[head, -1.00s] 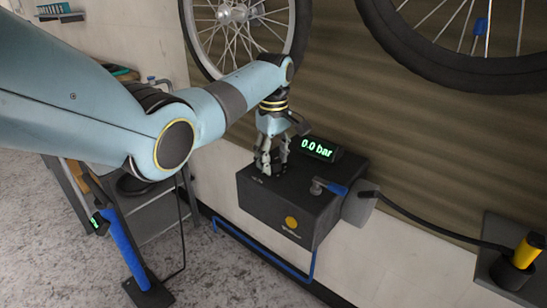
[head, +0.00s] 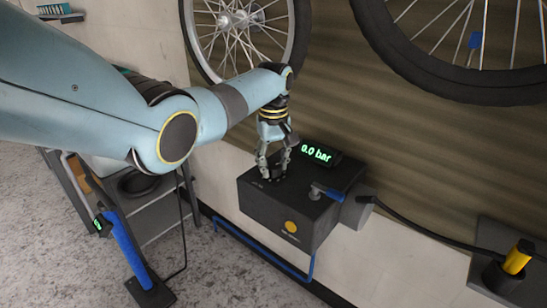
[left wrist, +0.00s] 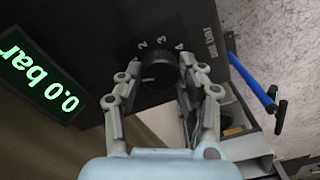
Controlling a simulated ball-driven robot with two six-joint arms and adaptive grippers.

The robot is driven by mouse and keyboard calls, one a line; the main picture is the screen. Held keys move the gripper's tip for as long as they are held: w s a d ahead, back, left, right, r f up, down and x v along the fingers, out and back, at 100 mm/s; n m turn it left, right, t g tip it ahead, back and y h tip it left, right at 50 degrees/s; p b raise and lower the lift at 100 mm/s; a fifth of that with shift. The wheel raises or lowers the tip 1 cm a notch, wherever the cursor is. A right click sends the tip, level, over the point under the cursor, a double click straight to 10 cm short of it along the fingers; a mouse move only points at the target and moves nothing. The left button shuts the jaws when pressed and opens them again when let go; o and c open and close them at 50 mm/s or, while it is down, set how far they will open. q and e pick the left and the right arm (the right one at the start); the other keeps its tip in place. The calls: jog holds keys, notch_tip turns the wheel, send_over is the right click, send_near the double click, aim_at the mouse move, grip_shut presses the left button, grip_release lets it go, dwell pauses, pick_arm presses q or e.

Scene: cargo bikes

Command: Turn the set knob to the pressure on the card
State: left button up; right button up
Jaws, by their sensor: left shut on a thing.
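The black compressor box (head: 308,222) hangs at the wall. Its display (head: 317,153) reads 0.0 bar in green; the left wrist view also shows this display (left wrist: 38,82). The round dark set knob (left wrist: 158,74) sits on the top face, with 2, 3 and 4 visible on the scale around it. My left gripper (head: 269,177) reaches down onto the box top. In the left wrist view its fingers (left wrist: 155,84) are shut on the knob, one on each side. In the head view the fingers largely hide the knob. I see no pressure card. My right gripper is not in view.
A blue lever (head: 330,192) sits on the box beside the gripper. A black hose (head: 420,223) runs right to a yellow-handled tool (head: 519,256) in a holder. A blue floor pump (head: 126,250) stands at left. Bike wheels (head: 460,45) hang above.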

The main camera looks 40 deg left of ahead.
pick_arm(q)
jog(key=m+p, duration=0.1)
jog(key=m, duration=0.1)
jog(key=shift+r+m, duration=0.15)
jog(key=shift+m, duration=0.25)
jog(key=m+p, duration=0.1)
jog(key=m, duration=0.1)
jog(key=shift+m, duration=0.4)
jog(key=m+p, duration=0.1)
jog(key=m, duration=0.2)
jog(key=shift+m, duration=0.3)
jog(key=m, duration=0.3)
jog(key=shift+w+m+p, duration=0.1)
jog(key=shift+m+p, duration=0.2)
jog(key=m, duration=0.3)
jog(key=shift+m, duration=0.3)
jog(key=m, duration=0.8)
jog(key=shift+p, duration=0.3)
jog(key=shift+m, duration=1.8)
